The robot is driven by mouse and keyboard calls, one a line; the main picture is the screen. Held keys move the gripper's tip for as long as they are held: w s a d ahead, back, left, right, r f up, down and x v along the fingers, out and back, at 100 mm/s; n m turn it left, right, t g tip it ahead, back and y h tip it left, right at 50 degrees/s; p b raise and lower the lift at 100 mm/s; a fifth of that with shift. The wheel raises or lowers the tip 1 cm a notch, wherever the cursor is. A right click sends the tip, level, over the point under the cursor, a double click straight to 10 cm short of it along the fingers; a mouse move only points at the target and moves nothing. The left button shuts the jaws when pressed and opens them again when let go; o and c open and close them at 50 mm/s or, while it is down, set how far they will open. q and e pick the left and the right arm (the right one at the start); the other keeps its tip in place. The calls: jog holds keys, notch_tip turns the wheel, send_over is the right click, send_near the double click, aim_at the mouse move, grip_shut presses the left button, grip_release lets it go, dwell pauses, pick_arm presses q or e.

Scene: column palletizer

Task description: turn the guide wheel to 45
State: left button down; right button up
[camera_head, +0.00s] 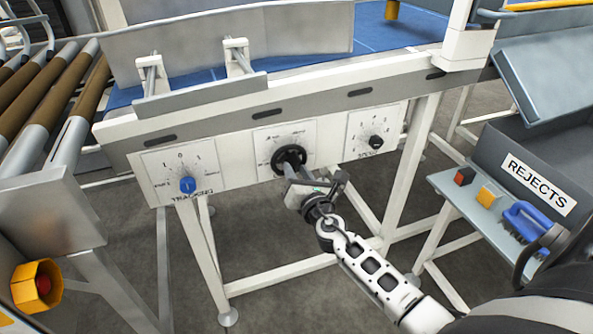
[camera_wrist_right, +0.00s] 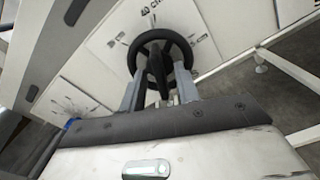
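The guide wheel (camera_head: 289,158) is a black handwheel on the middle white dial panel of the machine's front beam. It also shows in the right wrist view (camera_wrist_right: 160,38), with a dark spoke or handle toward the gripper. The panel's printing is too small or too covered to read the setting. My right gripper (camera_head: 293,174) is just in front of the wheel, reaching from below right. In the wrist view its two grey fingers (camera_wrist_right: 159,88) stand apart, with their tips at the lower rim. Whether they touch it I cannot tell. My left gripper is out of view.
A tracking panel with a blue knob (camera_head: 187,185) is on the left. A panel with a black knob (camera_head: 376,142) is on the right. A REJECTS bin (camera_head: 490,150) and a shelf with a blue brush (camera_head: 524,222) stand at right. Rollers (camera_head: 50,100) are at left.

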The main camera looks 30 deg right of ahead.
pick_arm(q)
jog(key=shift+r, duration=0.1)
pick_arm(e)
jog(key=shift+w+d, duration=0.1)
jog(key=shift+w, duration=0.2)
grip_shut()
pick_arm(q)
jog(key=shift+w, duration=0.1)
